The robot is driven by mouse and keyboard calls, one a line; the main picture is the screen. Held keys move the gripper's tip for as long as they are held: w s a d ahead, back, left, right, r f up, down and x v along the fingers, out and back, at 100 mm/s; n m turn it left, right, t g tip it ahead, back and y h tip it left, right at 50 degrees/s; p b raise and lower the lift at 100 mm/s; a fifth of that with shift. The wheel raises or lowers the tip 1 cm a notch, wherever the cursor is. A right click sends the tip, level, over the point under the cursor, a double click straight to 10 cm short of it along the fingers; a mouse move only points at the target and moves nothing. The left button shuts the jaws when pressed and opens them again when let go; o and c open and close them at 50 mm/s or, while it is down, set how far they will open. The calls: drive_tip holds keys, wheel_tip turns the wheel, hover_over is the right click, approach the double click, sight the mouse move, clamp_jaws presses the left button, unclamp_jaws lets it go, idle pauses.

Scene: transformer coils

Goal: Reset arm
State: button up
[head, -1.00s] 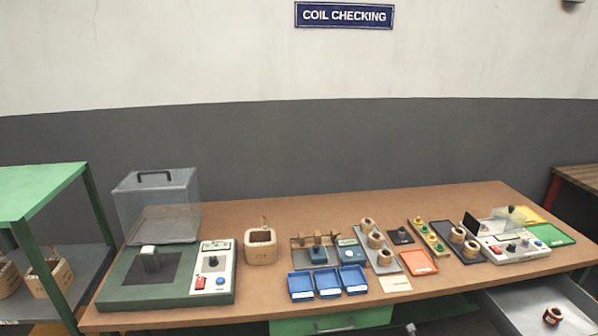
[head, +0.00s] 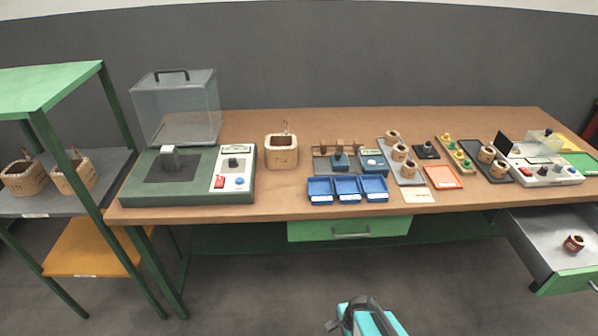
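A teal and dark grey part, which looks like the end of my arm (head: 368,316), shows at the bottom edge of the head view, right of the middle. It is in front of the bench and below the bench top, over the floor. It is cut off by the frame, and no fingertips can be made out clearly. I see nothing held there. Whether my gripper is open or shut does not show.
The brown bench (head: 240,205) holds a tester with a clear cover (head: 178,105), a wooden coil box (head: 281,151), blue trays (head: 347,190) and an orange tray (head: 443,177). An open drawer (head: 535,235) juts out at right, holding a coil (head: 573,243). A shelf (head: 50,90) stands left.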

drive_tip(key=s+d+r+n+g+h, duration=0.1)
drive_tip(key=s+d+n+g, duration=0.2)
drive_tip(key=s+n, duration=1)
drive_tip(key=n+g, duration=0.2)
drive_tip(key=shift+s+g+h, duration=0.15)
drive_tip(key=shift+g+h, duration=0.15)
drive_tip(key=shift+h, duration=0.1)
drive_tip(key=c, duration=0.8)
drive_tip(key=shift+d, duration=0.1)
